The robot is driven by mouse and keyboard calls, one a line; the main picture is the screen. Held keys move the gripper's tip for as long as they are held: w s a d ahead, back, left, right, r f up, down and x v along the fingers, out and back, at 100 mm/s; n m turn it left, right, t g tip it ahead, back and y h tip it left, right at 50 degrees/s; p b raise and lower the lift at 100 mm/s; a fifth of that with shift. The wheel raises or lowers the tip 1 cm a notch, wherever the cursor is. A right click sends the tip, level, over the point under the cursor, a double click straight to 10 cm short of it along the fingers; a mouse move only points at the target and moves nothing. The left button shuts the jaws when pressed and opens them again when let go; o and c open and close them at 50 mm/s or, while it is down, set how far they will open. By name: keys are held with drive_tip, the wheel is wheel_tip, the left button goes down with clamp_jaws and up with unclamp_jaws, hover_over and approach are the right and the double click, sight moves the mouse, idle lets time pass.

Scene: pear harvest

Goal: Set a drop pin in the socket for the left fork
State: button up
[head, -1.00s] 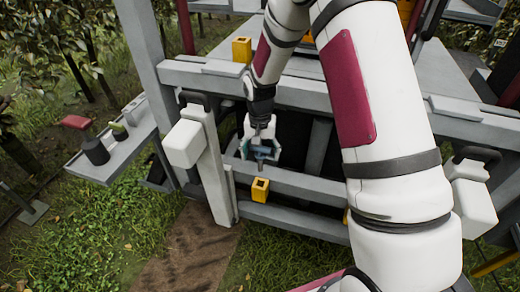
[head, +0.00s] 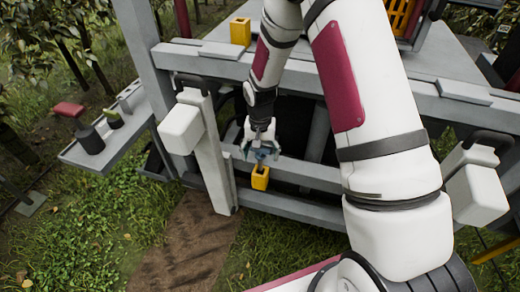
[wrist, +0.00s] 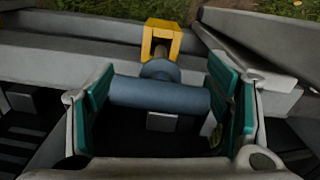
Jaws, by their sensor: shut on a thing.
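My gripper (head: 262,148) is shut on a blue-grey drop pin (head: 262,155), just above the lower grey beam. In the wrist view, the teal pads of my gripper (wrist: 160,105) hold the pin's thick crossbar (wrist: 160,95) at its two ends. The pin's narrower stem points at the yellow socket (wrist: 175,42). The same yellow socket (head: 260,180) sits on the lower beam in the head view, right below the pin. The stem's tip overlaps the socket opening in the wrist view; I cannot tell whether it has entered.
A white post with a black handle (head: 208,145) stands left of my gripper, and a similar white part (head: 476,190) is at the right. Another yellow block (head: 240,31) sits above the upper beam (head: 225,68). A side shelf (head: 115,147) holds small items.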

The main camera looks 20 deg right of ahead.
sight(261, 170)
drive_tip(key=shift+f+b, duration=1.25)
drive_tip(key=shift+f, duration=2.05)
drive_tip(key=o, duration=1.3)
drive_tip(key=shift+o, duration=0.5)
drive_tip(key=shift+r+p, duration=1.35)
drive_tip(key=shift+r, duration=2.15)
